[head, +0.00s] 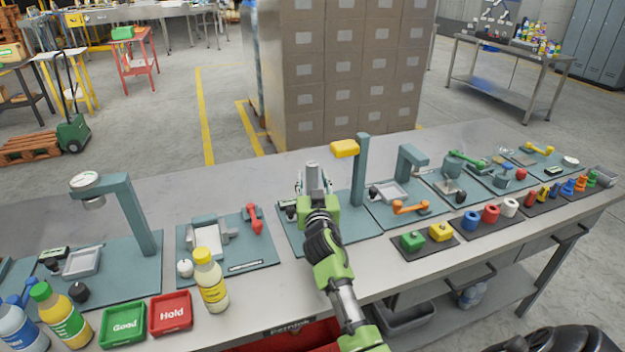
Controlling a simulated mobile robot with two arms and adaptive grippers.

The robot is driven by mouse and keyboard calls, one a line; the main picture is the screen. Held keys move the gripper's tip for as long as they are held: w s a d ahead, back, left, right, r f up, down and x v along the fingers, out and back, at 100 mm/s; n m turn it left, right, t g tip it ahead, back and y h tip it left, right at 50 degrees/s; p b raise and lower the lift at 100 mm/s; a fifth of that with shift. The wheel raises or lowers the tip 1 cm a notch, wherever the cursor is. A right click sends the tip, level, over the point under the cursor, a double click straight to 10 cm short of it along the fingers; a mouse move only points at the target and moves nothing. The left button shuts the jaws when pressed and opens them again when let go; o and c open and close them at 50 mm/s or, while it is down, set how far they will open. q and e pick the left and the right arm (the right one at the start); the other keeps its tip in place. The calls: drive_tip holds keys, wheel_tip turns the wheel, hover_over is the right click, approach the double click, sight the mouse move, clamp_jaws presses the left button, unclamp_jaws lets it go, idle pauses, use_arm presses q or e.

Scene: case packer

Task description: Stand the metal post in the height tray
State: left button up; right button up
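My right gripper (314,189) reaches over the station with the tall teal column (360,172) and yellow head (344,148). The metal post (312,174), a grey upright cylinder, shows between its fingers, and the gripper looks shut on it. The post's lower end is hidden by the gripper, so I cannot tell if it touches anything. The height tray cannot be made out; my gripper and arm cover the middle of this station's teal base (350,222). My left gripper is not in view.
A dial-gauge stand (125,205) is at left. A yellow-capped bottle (210,280), a green "Good" tray (123,338) and a red "Hold" tray (170,328) stand near the front edge. Green and yellow blocks (440,232) and further stations are to the right.

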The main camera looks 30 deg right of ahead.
drive_tip(key=shift+r, duration=0.2)
drive_tip(key=b+v, duration=0.1)
drive_tip(key=v, duration=1)
drive_tip(key=shift+a+f, duration=0.1)
drive_tip(key=shift+f, duration=0.05)
drive_tip(key=shift+s+a, duration=0.2)
drive_tip(key=shift+s, duration=0.2)
